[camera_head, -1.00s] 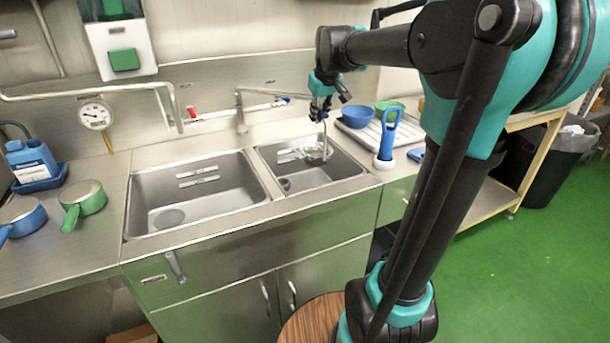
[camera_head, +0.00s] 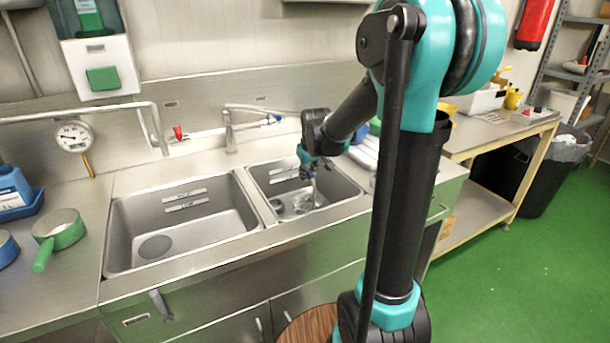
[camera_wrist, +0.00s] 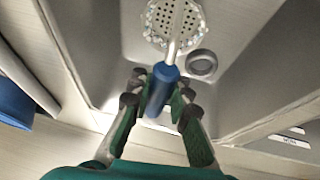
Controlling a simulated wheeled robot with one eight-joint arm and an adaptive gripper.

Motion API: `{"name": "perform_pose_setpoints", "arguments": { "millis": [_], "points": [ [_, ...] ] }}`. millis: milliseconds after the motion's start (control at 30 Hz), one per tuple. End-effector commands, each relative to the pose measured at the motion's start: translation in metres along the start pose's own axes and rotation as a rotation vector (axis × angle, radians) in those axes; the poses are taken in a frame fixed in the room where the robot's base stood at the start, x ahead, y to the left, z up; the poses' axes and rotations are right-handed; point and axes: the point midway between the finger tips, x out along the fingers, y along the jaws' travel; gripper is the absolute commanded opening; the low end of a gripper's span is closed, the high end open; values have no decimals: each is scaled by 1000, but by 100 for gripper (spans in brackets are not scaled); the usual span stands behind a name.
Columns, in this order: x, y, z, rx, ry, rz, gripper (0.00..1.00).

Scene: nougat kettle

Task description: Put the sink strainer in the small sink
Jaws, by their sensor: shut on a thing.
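The sink strainer (camera_wrist: 173,20) shows in the wrist view as a pale perforated round head on a metal stem with a blue handle. My gripper (camera_wrist: 160,88) is shut on the blue handle, with a finger on each side. In the head view my gripper (camera_head: 311,176) is over the small sink (camera_head: 345,187), the right-hand basin, with the strainer head (camera_head: 309,203) hanging inside it. The small sink's drain ring (camera_wrist: 202,65) is beside the stem and uncovered; in the head view the drain (camera_head: 277,206) is left of the strainer head. Contact with the basin floor cannot be told.
The large sink (camera_head: 180,222) is to the left, with a narrow divider between the basins. A faucet (camera_head: 229,130) stands behind the divider. A green pan (camera_head: 58,232) is on the left counter. My arm hides part of the right counter.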

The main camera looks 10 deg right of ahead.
Motion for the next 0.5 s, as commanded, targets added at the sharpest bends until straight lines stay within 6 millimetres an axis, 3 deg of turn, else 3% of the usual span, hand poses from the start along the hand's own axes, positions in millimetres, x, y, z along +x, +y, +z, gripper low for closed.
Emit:
{"name": "perform_pose_setpoints", "arguments": {
  "millis": [167, 433, 500],
  "points": [
    [10, 0, 2, 0, 0, 0, 0],
    [26, 9, -33, 0, 0, 0, 0],
    [32, 8, -29, 0, 0, 0, 0]
  ]
}}
